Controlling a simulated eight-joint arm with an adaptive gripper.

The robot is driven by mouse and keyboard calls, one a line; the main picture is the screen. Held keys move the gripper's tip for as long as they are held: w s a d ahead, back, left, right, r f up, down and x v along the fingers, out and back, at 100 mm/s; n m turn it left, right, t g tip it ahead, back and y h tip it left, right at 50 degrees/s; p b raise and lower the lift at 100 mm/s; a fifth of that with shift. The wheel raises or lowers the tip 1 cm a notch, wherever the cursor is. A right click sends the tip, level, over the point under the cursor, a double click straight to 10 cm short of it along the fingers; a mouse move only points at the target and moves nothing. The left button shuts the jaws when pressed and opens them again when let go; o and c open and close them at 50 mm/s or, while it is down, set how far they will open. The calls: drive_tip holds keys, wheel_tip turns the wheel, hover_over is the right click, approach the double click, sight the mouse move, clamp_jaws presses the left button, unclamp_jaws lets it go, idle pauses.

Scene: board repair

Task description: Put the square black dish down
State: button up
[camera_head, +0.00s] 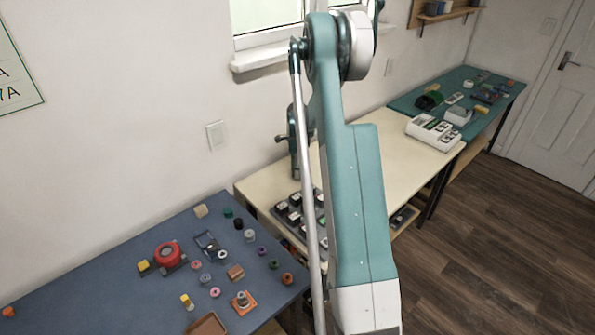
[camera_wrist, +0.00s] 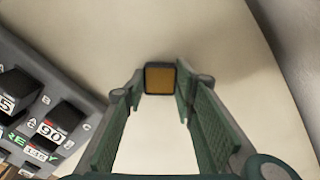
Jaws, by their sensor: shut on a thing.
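The square black dish (camera_wrist: 160,78) shows in the wrist view as a small square with a dark rim and an orange-brown inside. My gripper (camera_wrist: 160,86) is shut on it, with the dish between the two green-padded fingertips. The pale tabletop (camera_wrist: 155,130) is behind and around it. I cannot tell whether the dish touches the table or hangs above it. In the head view my arm hides the gripper and the dish.
A dark grey tray (camera_wrist: 65,73) of black lettered blocks lies left of my gripper; it also shows in the head view (camera_head: 283,219). The pale table (camera_head: 395,150) has bare room. A white case (camera_head: 434,131) stands at its far end. A cluttered blue table (camera_head: 90,275) is at left.

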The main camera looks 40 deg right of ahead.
drive_tip(key=shift+f, duration=0.15)
drive_tip(key=o, duration=1)
wheel_tip(320, 180, up, 12)
drive_tip(key=shift+r+p, duration=0.2)
drive_tip(key=shift+p, duration=0.75)
